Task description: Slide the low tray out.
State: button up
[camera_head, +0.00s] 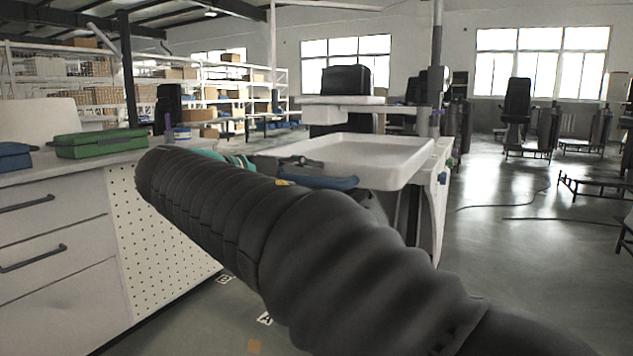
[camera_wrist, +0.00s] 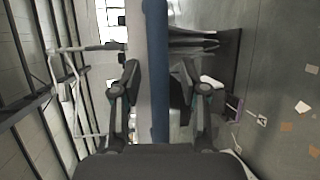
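The low tray (camera_head: 390,152) is a white, shallow, raised-rim tray in the middle of the head view, below a higher white shelf. A blue handle bar (camera_head: 325,183) runs along its near side, partly hidden by my dark sleeved arm. In the wrist view the blue bar (camera_wrist: 155,60) runs top to bottom between the two dark fingers of my gripper (camera_wrist: 160,78). The fingers stand apart on either side of the bar, with narrow gaps showing, so my gripper looks open around it. In the head view my arm hides the gripper's fingertips.
A white drawer cabinet (camera_head: 50,240) with a green case (camera_head: 100,143) and a blue case (camera_head: 14,156) on top stands at left. The higher shelf (camera_head: 345,101) carries a dark box (camera_head: 346,80). Open floor (camera_head: 520,220) lies to the right.

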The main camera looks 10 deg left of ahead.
jog(key=shift+s+a, duration=0.15)
jog(key=shift+a, duration=0.05)
jog(key=v, duration=1.1)
jog(key=shift+s+a, duration=0.15)
jog(key=shift+s, duration=0.05)
jog(key=shift+r, duration=0.1)
